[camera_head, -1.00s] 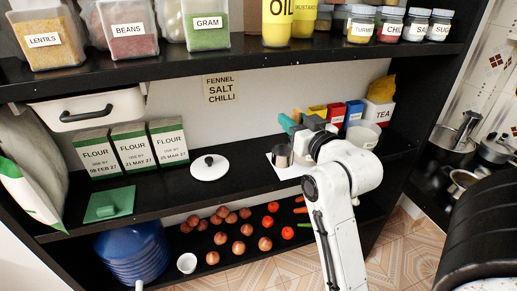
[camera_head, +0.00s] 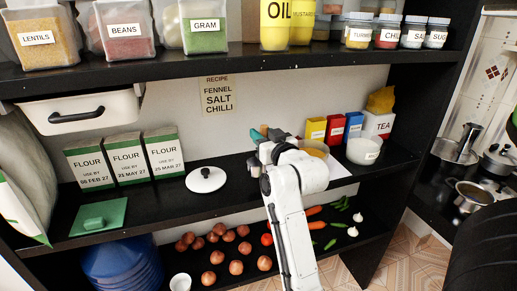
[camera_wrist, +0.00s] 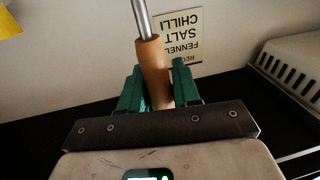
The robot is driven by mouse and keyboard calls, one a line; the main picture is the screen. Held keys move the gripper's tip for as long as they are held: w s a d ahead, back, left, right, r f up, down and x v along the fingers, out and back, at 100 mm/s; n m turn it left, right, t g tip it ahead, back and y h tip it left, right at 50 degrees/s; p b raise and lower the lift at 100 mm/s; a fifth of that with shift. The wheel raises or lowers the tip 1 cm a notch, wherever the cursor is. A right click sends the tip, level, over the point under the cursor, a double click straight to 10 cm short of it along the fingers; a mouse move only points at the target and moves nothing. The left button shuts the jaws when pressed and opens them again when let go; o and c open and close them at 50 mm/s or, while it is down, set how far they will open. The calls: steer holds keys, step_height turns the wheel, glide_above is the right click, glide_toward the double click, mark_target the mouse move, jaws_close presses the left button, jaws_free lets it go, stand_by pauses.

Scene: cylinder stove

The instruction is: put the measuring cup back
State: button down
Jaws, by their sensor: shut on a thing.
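My gripper (camera_wrist: 157,78) has green fingers closed on a tan, wood-like handle (camera_wrist: 152,62) with a metal shaft running up out of the wrist view. I take this to be the measuring cup's handle; its cup end is out of that view. In the head view my gripper (camera_head: 259,134) is above the middle shelf, right of the white round lid (camera_head: 206,180). My arm hides most of what it holds there. A container with tan contents (camera_head: 316,149) stands behind my arm, partly hidden.
Flour packs (camera_head: 125,158) stand left on the middle shelf (camera_head: 160,205). A recipe note (camera_head: 217,95) is on the back wall. The upper shelf (camera_head: 290,62) overhangs. Onions and vegetables lie below.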

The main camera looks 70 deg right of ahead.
steer(key=shift+w+d+f+p, duration=0.15)
steer(key=shift+w+f, duration=0.1)
steer(key=shift+f, duration=0.6)
steer(key=shift+w+d+f+p, duration=0.1)
steer(key=shift+w+f, duration=0.15)
steer(key=shift+f, duration=0.6)
steer(key=shift+w+d+f+p, duration=0.15)
steer(key=shift+w+f, duration=0.1)
steer(key=shift+f, duration=0.6)
steer(key=shift+f, duration=0.2)
steer(key=c, duration=0.8)
jaws_free()
steer(key=shift+r, duration=0.1)
